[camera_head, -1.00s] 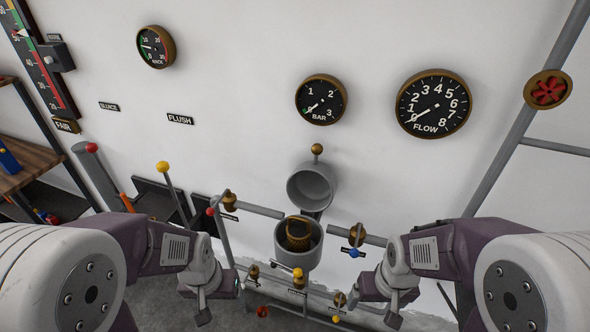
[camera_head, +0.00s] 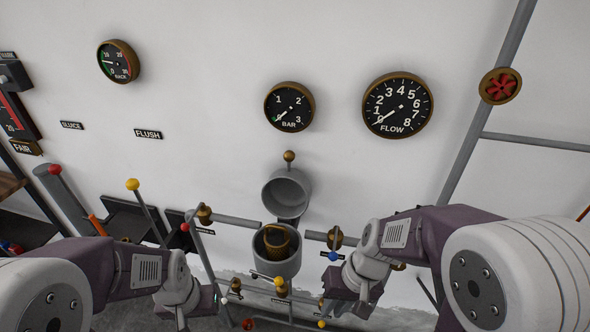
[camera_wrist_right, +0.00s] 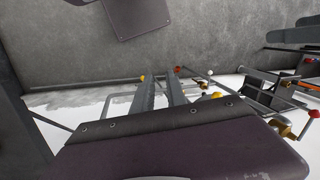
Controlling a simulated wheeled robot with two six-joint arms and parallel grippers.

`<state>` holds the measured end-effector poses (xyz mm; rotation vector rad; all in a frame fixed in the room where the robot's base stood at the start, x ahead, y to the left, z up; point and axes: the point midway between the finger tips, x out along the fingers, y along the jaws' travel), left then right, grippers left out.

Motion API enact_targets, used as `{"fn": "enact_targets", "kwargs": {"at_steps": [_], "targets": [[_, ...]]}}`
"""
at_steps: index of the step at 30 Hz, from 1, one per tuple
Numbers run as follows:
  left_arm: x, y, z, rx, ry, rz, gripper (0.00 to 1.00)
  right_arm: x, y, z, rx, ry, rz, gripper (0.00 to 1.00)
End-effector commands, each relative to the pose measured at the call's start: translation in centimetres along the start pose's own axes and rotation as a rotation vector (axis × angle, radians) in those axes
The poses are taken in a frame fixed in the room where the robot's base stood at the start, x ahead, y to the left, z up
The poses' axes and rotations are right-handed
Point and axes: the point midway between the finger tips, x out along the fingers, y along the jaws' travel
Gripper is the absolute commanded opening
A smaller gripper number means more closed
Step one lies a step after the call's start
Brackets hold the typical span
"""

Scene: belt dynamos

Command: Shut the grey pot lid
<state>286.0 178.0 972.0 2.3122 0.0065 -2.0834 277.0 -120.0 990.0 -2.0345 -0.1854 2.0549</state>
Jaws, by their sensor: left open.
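The grey pot (camera_head: 278,267) is mounted on the wall's pipework, low in the middle of the head view. Its round grey lid (camera_head: 287,190) stands open above and behind it, hollow side facing me, with a brass knob (camera_head: 289,156) at its top edge. A brass basket (camera_head: 275,242) sits inside the pot. My left gripper (camera_head: 195,310) is open and empty, low and left of the pot. My right gripper (camera_head: 350,293) is right of the pot and apart from it; its two fingers (camera_wrist_right: 160,92) stand apart with nothing between them in the right wrist view.
A pipe with a brass valve (camera_head: 205,214) runs left of the pot; another with a brass valve and blue knob (camera_head: 334,256) runs right, close to my right gripper. Small coloured taps sit below the pot. A yellow-knobbed lever (camera_head: 133,184) stands left.

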Motion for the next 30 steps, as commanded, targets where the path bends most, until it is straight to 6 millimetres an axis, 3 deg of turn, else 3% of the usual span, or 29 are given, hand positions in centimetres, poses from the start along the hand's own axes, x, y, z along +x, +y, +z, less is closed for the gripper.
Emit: {"fn": "enact_targets", "kwargs": {"at_steps": [3,5,7,10,12,13,15,19,25,30], "targets": [[1.0,0.0,0.1,0.0,0.0,0.0,0.74,-1.8,-7.6,-4.2,0.167,0.015,-0.352,0.0],[1.6,0.0,0.2,0.0,0.0,0.0,0.74,-3.9,-10.8,-7.9,0.25,0.063,-0.552,0.0],[2.4,-0.1,0.2,0.0,0.0,0.0,0.74,-7.4,-13.0,-13.2,0.342,0.152,-0.783,0.0],[3.7,-0.1,0.4,0.0,0.0,0.0,0.74,-12.8,-12.4,-20.6,0.468,0.317,-1.065,0.0],[4.6,-0.1,0.5,0.0,0.0,0.0,0.74,-15.5,-9.5,-25.0,0.567,0.428,-1.196,0.0],[4.9,-0.1,0.5,0.0,0.0,0.0,0.74,-15.8,-8.0,-26.2,0.604,0.46,-1.218,0.0],[5.3,-0.1,0.6,0.0,0.0,0.0,0.74,-15.1,-5.4,-27.4,0.654,0.488,-1.216,0.0],[5.4,-0.1,0.6,0.0,0.0,0.0,0.74,-14.8,-3.7,-27.7,0.689,0.503,-1.21,0.0],[4.9,-0.1,0.5,0.0,0.0,0.0,0.74,-14.7,-4.6,-28.3,0.687,0.497,-1.208,0.0],[4.0,-0.1,0.4,0.0,0.0,0.0,0.74,-13.8,-6.9,-30.5,0.687,0.494,-1.207,0.0]]}}
